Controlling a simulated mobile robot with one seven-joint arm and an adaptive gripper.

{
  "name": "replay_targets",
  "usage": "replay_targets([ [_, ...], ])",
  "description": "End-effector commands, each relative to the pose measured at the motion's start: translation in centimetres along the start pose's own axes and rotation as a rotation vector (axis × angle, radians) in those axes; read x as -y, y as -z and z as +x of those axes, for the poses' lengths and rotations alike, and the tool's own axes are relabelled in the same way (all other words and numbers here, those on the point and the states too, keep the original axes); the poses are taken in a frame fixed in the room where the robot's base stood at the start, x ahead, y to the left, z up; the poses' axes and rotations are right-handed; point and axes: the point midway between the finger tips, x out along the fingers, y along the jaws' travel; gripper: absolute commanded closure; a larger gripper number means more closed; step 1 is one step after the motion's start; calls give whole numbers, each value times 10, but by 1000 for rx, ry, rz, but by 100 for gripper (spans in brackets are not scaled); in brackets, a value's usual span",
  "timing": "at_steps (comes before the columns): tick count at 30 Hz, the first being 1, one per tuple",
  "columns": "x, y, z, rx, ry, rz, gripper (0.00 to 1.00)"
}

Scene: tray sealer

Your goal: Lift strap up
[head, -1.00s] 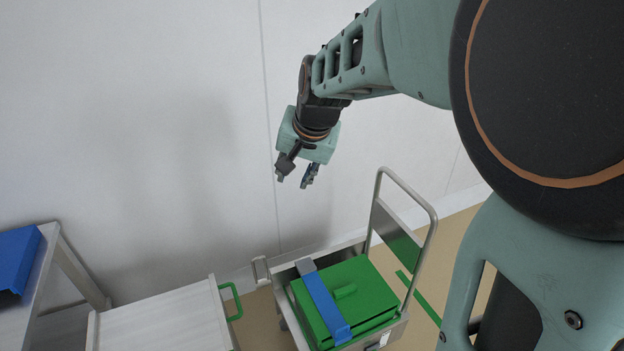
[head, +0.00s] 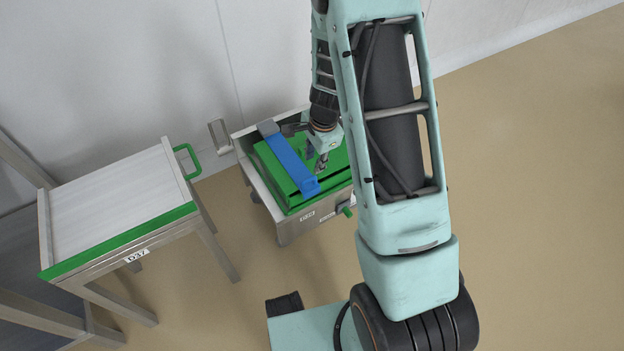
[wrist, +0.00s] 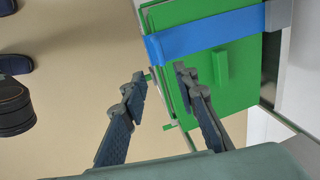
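The blue strap (head: 285,160) lies across the green lid (head: 330,166) of a metal box. Its far end is grey and its near end is bent down over the lid's front edge. In the wrist view the strap (wrist: 208,33) runs across the upper part of the lid (wrist: 220,95), with its blue bent end (wrist: 153,49) at the lid's edge. My gripper (head: 315,160) is low beside the strap, near its front end. In the wrist view my gripper (wrist: 160,86) is open, its fingers apart with nothing between them, and the strap's bent end lies just beyond the fingertips.
A green knob (wrist: 221,68) stands on the lid beside the strap. A metal side table (head: 115,195) with a green edge and a green handle (head: 186,160) is to the left. Tan floor (head: 540,200) is free on the right. My arm hides the box's right side.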

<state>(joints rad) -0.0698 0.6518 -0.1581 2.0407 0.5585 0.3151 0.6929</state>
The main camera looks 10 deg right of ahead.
Motion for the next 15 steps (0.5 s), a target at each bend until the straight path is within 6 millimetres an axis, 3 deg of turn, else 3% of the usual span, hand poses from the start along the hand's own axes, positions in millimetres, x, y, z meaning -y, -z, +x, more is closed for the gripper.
replay_targets([
  [9,-1,0,62,1,-2,-2,73],
  [15,0,0,89,0,-1,-3,73],
])
